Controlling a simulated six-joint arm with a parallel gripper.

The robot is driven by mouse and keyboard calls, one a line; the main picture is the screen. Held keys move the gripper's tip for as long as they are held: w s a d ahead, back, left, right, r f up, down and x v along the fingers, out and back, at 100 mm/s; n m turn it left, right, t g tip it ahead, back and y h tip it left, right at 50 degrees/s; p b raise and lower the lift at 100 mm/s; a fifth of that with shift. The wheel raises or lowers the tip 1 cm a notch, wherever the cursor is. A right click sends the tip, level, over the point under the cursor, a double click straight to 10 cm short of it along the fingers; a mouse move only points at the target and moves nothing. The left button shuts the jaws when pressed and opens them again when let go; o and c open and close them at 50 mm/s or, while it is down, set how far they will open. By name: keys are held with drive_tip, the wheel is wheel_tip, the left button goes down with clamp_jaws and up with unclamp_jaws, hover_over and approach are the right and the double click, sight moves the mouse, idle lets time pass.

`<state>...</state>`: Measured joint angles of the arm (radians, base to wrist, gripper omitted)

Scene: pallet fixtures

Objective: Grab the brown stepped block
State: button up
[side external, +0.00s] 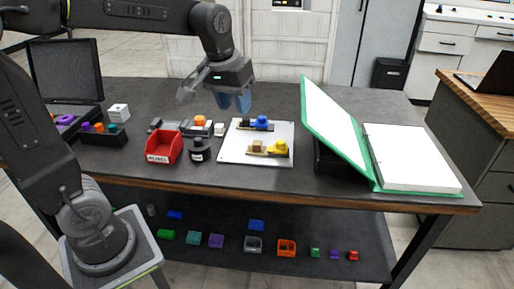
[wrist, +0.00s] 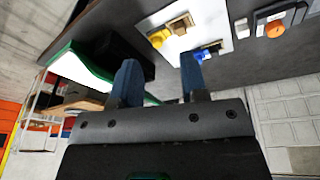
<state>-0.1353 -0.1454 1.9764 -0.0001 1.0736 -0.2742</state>
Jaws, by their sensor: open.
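A brown stepped block (side external: 256,147) sits on the front fixture of a white pallet plate (side external: 228,154), just left of a yellow piece (side external: 280,148). In the wrist view the brown block (wrist: 181,22) shows near the top, beside the yellow piece (wrist: 158,38). My gripper (side external: 234,102) is open and empty, above the back left part of the plate, apart from the block. Its two blue fingers (wrist: 160,72) stand apart in the wrist view, with the block beyond their tips.
A blue piece (side external: 262,122) stands on the plate's back fixture. A green binder (side external: 330,120) stands tilted at right. The table's front strip is clear.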

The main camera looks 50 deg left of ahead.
drive_tip(key=w+a+f+n+g, duration=0.1)
drive_tip(key=w+a+f+n, duration=0.1)
drive_tip(key=w+a+f, duration=0.3)
drive_tip(key=w+a+f+n+g, duration=0.2)
drive_tip(key=w, duration=0.5)
hover_over(257, 144)
drive_tip(key=f, duration=0.8)
drive_tip(key=shift+w+a+f, duration=0.2)
drive_tip(key=shift+s+d+f, duration=0.1)
drive_tip(key=shift+f, duration=1.2)
drive_tip(key=shift+s+d+f, duration=0.1)
drive_tip(key=shift+f, duration=1.2)
drive_tip(key=shift+c, duration=0.4)
drive_tip(key=c, duration=0.6)
drive_tip(key=shift+r, duration=0.1)
